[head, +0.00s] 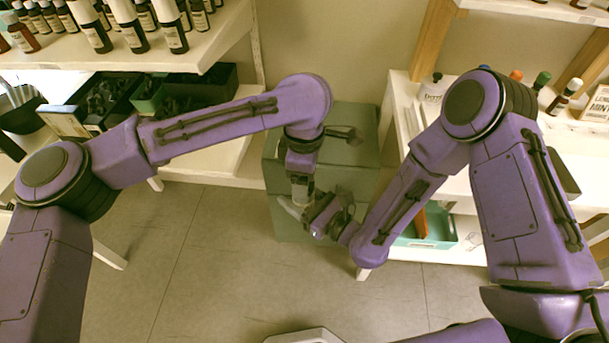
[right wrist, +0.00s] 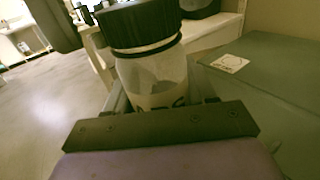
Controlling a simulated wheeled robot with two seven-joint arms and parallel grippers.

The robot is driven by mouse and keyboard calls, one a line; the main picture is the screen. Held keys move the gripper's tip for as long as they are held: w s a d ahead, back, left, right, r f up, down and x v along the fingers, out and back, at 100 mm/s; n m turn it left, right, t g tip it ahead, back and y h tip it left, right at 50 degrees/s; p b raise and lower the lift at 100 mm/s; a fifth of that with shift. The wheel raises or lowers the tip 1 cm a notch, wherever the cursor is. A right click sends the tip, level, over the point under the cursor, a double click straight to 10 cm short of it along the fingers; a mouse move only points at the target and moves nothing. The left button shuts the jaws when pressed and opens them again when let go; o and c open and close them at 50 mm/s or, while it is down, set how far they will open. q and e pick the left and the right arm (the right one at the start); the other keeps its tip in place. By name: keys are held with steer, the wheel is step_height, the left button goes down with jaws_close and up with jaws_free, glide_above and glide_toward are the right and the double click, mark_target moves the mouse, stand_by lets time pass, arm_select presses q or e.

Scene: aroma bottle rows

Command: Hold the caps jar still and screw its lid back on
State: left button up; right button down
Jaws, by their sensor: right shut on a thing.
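The caps jar (right wrist: 155,78) is a clear, whitish jar with a paper label low on its front. It stands between the fingers of my right gripper (head: 318,214), which is shut on it. The black ribbed lid (right wrist: 140,22) sits at the jar's mouth, with a dark ring just below it. I cannot tell if the lid is seated or threaded. In the head view, my left gripper (head: 301,168) points down right above the right gripper, and its fingertips are hidden. Whether it grips the lid cannot be seen.
A grey-green cabinet (head: 350,160) stands behind the grippers. A shelf with several dark bottles (head: 130,35) is at upper left, with dark bins (head: 105,95) below. A white shelf unit (head: 455,180) is at right. The floor (head: 190,265) in front is clear.

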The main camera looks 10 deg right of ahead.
arm_select(q)
step_height(320, 180, up, 4)
steer(key=shift+r, duration=0.25)
